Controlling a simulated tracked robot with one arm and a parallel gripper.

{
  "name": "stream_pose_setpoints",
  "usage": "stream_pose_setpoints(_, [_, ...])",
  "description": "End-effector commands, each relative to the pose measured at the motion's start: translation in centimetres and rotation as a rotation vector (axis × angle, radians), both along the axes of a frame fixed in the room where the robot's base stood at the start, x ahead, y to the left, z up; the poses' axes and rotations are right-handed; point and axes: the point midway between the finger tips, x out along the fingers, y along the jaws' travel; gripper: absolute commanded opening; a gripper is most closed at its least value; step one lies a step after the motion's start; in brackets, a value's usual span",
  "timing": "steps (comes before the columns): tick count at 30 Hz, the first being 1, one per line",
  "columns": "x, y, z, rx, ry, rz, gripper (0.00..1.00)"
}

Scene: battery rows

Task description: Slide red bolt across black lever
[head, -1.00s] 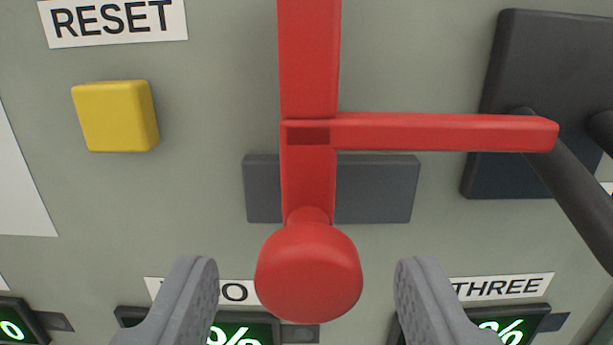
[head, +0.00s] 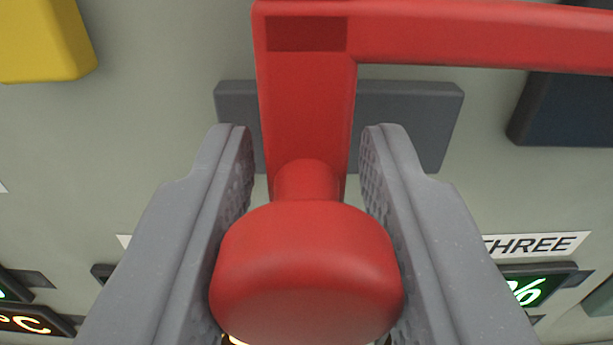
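The red bolt (head: 306,115) fills the middle of the head view. It has an upright bar, a long arm running right past the picture edge, and a round red knob (head: 306,270) on a short neck below. My gripper (head: 306,140) has one grey finger on each side of the knob, both appearing to touch its sides; the fingertips reach past it, beside the neck. The black lever is out of view; only part of its dark mounting plate (head: 565,115) shows at the right, below the red arm.
A grey rectangular block (head: 410,120) sits on the panel behind the bolt. A yellow button (head: 40,40) is at the upper left. A "THREE" label (head: 540,245) and a lit display (head: 525,290) are at the lower right. Bare panel lies left of the bolt.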

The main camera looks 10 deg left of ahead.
Motion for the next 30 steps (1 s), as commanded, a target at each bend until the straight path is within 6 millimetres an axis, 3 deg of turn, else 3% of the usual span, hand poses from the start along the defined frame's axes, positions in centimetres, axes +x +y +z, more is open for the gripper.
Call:
stream_pose_setpoints(5, [0.1,-0.5,0.0,0.000,-0.001,0.000,0.00])
stream_pose_setpoints(18, [1.3,-5.1,0.3,0.001,-0.006,-0.003,0.00])
stream_pose_setpoints(30, [1.4,-5.5,0.2,0.004,-0.003,-0.005,0.00])
